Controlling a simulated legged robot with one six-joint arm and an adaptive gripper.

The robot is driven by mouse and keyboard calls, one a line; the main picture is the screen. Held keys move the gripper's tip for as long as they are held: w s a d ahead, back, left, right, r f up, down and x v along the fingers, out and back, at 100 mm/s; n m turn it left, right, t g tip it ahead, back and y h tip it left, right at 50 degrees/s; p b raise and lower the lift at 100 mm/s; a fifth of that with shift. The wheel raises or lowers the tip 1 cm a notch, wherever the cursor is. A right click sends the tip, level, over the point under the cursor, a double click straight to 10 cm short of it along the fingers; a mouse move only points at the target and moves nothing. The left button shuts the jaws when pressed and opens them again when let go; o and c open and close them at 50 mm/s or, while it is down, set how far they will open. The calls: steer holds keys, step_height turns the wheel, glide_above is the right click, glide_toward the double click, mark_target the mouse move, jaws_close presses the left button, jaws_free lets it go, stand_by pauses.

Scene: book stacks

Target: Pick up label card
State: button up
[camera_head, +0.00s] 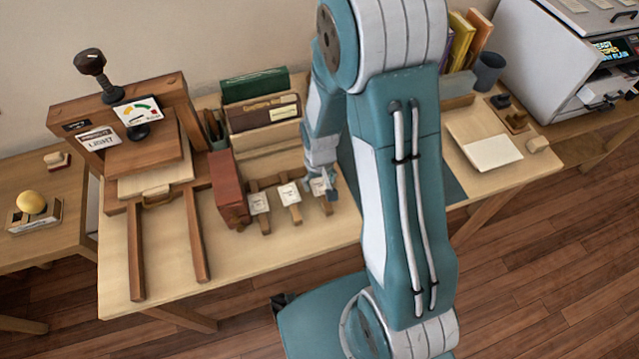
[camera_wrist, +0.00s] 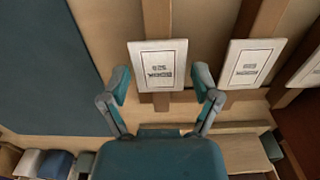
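Three white label cards with dark printed text stand on small wooden holders on the table. In the head view they are the left card (camera_head: 258,203), the middle card (camera_head: 289,194) and the right card (camera_head: 319,187). My gripper (camera_head: 325,178) is at the right card and partly covers it. In the wrist view my gripper (camera_wrist: 162,82) is open, its two fingers apart, with the same card (camera_wrist: 158,66) ahead of and between the fingertips. Contact cannot be told. The middle card (camera_wrist: 250,64) and part of the left card (camera_wrist: 309,68) show farther right.
A red-brown box (camera_head: 228,190) stands left of the cards. Upright books or files (camera_head: 260,108) stand behind them. A wooden press (camera_head: 145,140) is at the left. A dark teal mat (camera_wrist: 45,65) lies beside the cards. The table front is fairly clear.

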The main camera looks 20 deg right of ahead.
steer(key=shift+c, duration=1.1)
steer(key=shift+r, duration=0.1)
